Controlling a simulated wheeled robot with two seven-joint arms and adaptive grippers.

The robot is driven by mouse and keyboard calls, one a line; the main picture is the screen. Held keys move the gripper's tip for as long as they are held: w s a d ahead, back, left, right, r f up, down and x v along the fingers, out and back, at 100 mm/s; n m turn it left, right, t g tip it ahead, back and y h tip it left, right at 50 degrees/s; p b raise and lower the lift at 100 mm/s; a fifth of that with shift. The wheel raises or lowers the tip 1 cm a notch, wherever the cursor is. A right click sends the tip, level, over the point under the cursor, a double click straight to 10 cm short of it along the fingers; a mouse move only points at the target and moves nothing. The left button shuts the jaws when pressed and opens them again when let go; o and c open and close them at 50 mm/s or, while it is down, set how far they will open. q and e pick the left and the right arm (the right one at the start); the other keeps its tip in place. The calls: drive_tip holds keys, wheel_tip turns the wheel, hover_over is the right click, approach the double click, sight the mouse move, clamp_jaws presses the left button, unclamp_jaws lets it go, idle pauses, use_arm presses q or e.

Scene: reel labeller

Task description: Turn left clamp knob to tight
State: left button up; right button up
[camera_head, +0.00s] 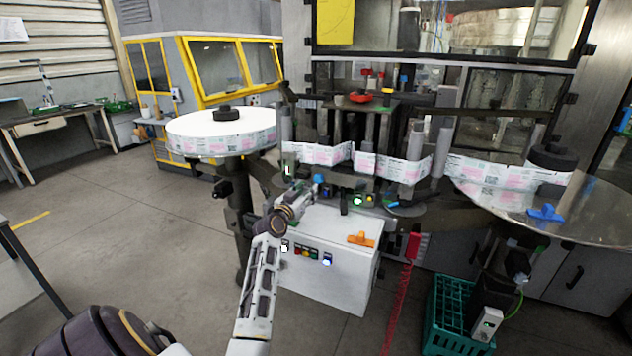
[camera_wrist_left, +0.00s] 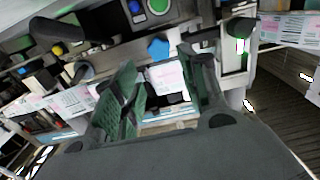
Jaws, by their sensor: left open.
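A small blue knob (camera_head: 318,179) sits on the labeller just ahead of my left gripper; it looks like the left clamp knob. In the left wrist view a blue faceted knob (camera_wrist_left: 158,49) stands just beyond the fingertips. My left gripper (camera_head: 306,188) reaches in over the white cabinet. In the wrist view its two green-padded fingers (camera_wrist_left: 160,72) are apart, with nothing held between them. The knob appears apart from the fingers, though the exact distance is unclear. Whether the knob is tight or loose cannot be read. My right gripper is not in view.
A label reel (camera_head: 222,128) is at left, with its printed web (camera_head: 325,153) running right past the rollers. A green button (camera_head: 357,200) is right of the knob. An orange handle (camera_head: 361,239) lies on the white cabinet (camera_head: 335,262). A green crate (camera_head: 450,315) stands on the floor.

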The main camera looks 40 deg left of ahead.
sight(317, 179)
use_arm(q)
drive_tip(key=shift+x, duration=2.15)
drive_tip(key=shift+w+a, duration=0.1)
drive_tip(key=shift+w, duration=0.25)
drive_tip(key=shift+p+x, duration=0.3)
drive_tip(key=shift+x, duration=1.55)
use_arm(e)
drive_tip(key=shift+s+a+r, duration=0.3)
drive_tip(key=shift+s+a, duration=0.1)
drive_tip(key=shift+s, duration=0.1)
use_arm(q)
drive_tip(key=c, duration=0.7)
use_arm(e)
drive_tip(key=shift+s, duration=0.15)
